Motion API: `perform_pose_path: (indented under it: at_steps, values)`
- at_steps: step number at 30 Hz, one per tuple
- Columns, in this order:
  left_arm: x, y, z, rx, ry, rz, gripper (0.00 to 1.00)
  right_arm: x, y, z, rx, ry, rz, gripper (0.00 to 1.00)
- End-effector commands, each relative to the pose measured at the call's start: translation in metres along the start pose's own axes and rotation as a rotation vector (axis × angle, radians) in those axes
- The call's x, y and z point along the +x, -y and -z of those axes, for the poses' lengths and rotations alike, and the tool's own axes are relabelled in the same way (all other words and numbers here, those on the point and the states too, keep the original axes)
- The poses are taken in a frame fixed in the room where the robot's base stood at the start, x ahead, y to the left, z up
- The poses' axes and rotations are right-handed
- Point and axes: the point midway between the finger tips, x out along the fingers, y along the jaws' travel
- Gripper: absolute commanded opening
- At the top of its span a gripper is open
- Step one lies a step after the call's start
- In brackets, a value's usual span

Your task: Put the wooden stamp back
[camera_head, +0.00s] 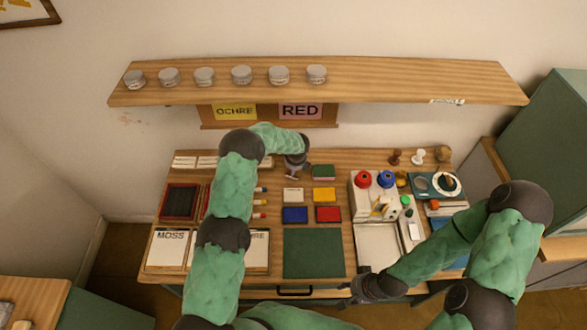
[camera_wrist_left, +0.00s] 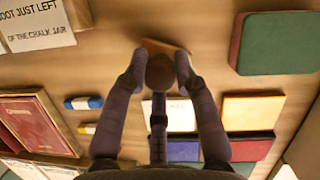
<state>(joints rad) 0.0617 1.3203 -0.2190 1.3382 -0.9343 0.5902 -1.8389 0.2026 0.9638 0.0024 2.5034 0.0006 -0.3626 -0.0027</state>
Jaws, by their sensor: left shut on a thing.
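My left gripper (camera_head: 292,175) is over the back middle of the table in the head view. In the left wrist view its fingers (camera_wrist_left: 160,62) are shut on the wooden stamp (camera_wrist_left: 160,73), a brown rounded knob with a flat wooden base showing beyond it. In the head view the stamp is mostly hidden by the gripper. I cannot tell whether its base touches the table. My right gripper (camera_head: 365,288) is low at the table's front edge, beside the white tray; its finger opening is not clear.
White, yellow (camera_head: 324,194), blue (camera_head: 295,214) and red (camera_head: 328,214) pads lie in front of my left gripper. A green-and-red block (camera_head: 323,172) is just right of it. Small knobbed objects (camera_head: 418,157) stand at the back right. A shelf (camera_head: 320,80) with several jars hangs above.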

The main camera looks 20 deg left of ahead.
Motion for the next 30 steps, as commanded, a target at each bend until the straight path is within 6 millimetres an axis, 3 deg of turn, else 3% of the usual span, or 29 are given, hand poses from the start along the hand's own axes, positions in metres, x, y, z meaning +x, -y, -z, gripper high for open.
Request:
perform_pose_path:
  at_steps: [14, 15, 17, 18, 30]
  values:
    - [0.0083, -0.0003, 0.0016, -0.001, 0.002, 0.001, 0.08, 0.003, -0.0011, 0.0002, 0.0, 0.0, 0.0, 0.4]
    - [0.0088, -0.0004, 0.0021, -0.001, 0.002, 0.001, 0.31, 0.0034, -0.0012, 0.0001, 0.0, 0.0, 0.0, 0.4]
    - [0.0079, -0.0003, 0.0018, -0.001, 0.001, 0.001, 0.48, 0.0025, -0.0009, 0.0001, 0.0, 0.0, 0.0, 0.4]
    - [0.0077, -0.0003, 0.0017, -0.001, 0.002, 0.001, 0.52, 0.0024, -0.0008, 0.0001, 0.0, 0.0, 0.0, 0.4]
    - [0.0045, -0.0002, 0.0007, -0.001, 0.002, 0.001, 0.52, -0.001, 0.0004, 0.0, 0.0, 0.0, 0.0, 0.4]
